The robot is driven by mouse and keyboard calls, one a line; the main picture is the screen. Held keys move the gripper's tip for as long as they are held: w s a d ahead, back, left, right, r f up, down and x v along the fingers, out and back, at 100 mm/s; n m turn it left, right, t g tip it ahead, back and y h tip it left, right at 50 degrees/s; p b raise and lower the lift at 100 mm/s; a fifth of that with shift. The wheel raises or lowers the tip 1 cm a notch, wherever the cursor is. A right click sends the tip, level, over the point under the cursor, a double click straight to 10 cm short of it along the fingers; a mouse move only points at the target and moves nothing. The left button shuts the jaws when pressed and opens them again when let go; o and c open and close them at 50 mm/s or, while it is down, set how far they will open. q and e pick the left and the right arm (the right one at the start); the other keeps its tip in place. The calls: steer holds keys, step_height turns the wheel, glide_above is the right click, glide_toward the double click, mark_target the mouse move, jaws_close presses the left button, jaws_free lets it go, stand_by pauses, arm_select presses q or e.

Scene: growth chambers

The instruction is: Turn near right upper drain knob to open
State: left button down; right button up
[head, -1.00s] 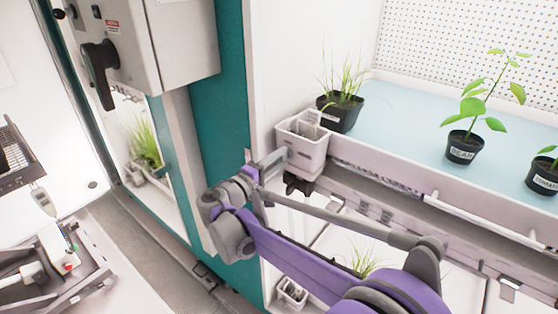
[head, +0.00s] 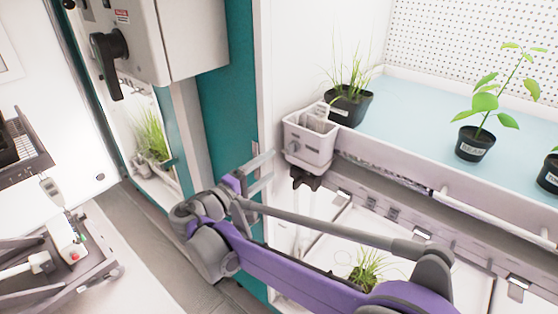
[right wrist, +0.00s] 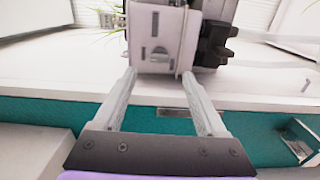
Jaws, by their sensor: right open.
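The black drain knob (head: 305,178) sits under a white box-shaped holder (head: 312,137) at the left front corner of the upper plant shelf. In the right wrist view a dark knob-like part (right wrist: 215,45) stands to the right of the white box (right wrist: 155,35). My right gripper (head: 270,172) is left of the box and knob, apart from the knob. Its two fingers are spread and empty in the right wrist view (right wrist: 158,78), with the white box ahead of their tips. I cannot tell whether the tips touch the box. My left gripper is not in view.
Potted plants, including a bean plant (head: 475,143), stand on the pale blue upper shelf (head: 410,125). Grass (head: 368,268) shows in the lower level. A teal post (head: 228,130) and a grey control box with a black handle (head: 108,50) are left. A cart (head: 65,245) stands lower left.

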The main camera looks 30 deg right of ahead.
steer(key=shift+v, duration=1.4)
steer(key=shift+d, duration=0.1)
